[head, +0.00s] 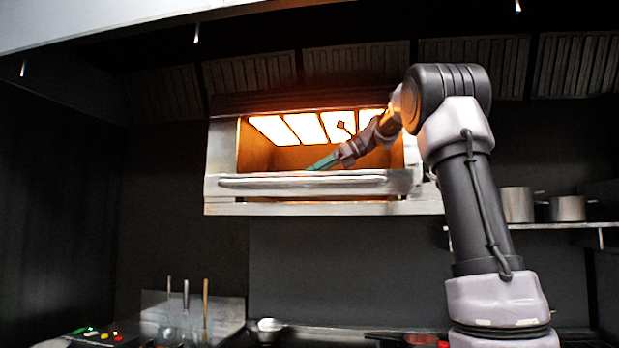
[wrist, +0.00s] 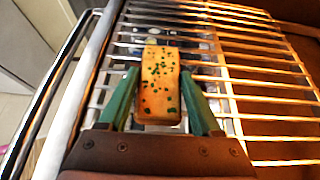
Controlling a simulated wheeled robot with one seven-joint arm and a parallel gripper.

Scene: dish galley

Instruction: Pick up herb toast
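The herb toast (wrist: 160,88) is a golden-brown slab dotted with green bits, and it shows in the wrist view on a wire rack (wrist: 255,104). My gripper (wrist: 162,80) has green fingers, one on each side of the toast. The fingers are spread, and a gap shows between each finger and the toast near the tips. In the head view my gripper (head: 323,162) reaches into the lit grill (head: 222,150) above its front bar. The toast is hidden from the head view.
A metal front bar (head: 300,181) runs along the grill opening, below glowing heater panels (head: 305,128). Two pots (head: 517,205) stand on a shelf at right. Utensils (head: 186,305) and a bowl (head: 267,326) are on the counter below.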

